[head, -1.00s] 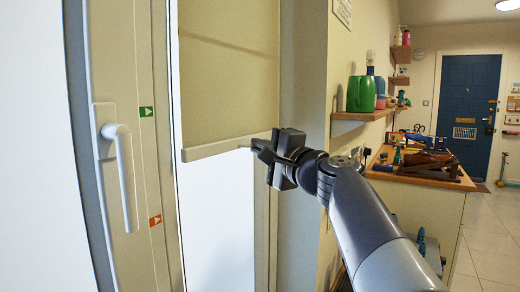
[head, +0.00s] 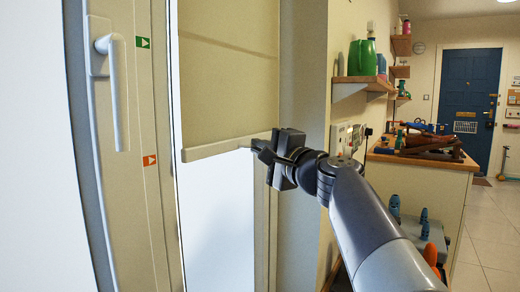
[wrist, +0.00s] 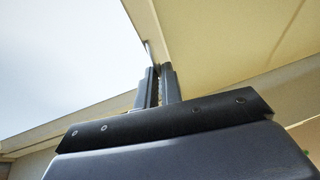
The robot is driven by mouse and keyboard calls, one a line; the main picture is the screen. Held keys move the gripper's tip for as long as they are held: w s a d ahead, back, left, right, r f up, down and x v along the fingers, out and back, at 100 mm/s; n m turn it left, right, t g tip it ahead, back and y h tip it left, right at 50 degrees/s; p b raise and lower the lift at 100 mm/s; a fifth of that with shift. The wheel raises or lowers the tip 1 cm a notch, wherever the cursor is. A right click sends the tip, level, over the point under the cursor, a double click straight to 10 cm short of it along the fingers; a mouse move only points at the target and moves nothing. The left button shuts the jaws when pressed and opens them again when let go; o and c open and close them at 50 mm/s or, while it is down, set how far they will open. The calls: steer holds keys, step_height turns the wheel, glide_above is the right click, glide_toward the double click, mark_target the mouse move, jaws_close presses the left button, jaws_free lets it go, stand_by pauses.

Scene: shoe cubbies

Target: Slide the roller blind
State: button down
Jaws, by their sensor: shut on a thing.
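The roller blind (head: 228,70) is a beige sheet hanging over the window, with a pale bottom bar (head: 212,149) across it. Bright glass (head: 215,220) shows below the bar. My gripper (head: 256,147) is at the right end of the bar and is shut on the bar's edge or a small pull there; I cannot tell which. In the wrist view, my gripper's fingers (wrist: 159,84) are close together at the edge where the blind (wrist: 225,40) meets the bright glass (wrist: 60,60). The exact grip is small and partly hidden by the fingers.
A pale window handle (head: 116,90) is on the frame at left, with green (head: 143,42) and red (head: 150,160) arrow stickers beside it. A wooden shelf (head: 362,82) with bottles and a cluttered bench (head: 425,158) stand at right. Tiled floor (head: 495,220) is clear towards the blue door (head: 468,95).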

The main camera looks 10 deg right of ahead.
steer(key=c, duration=1.6)
jaws_free()
steer(key=shift+o, duration=0.2)
steer(key=v, duration=1.1)
steer(key=shift+p, duration=0.4)
steer(key=shift+w, duration=0.15)
steer(key=x, duration=1.1)
steer(key=shift+r, duration=0.35)
steer(key=shift+s, duration=0.25)
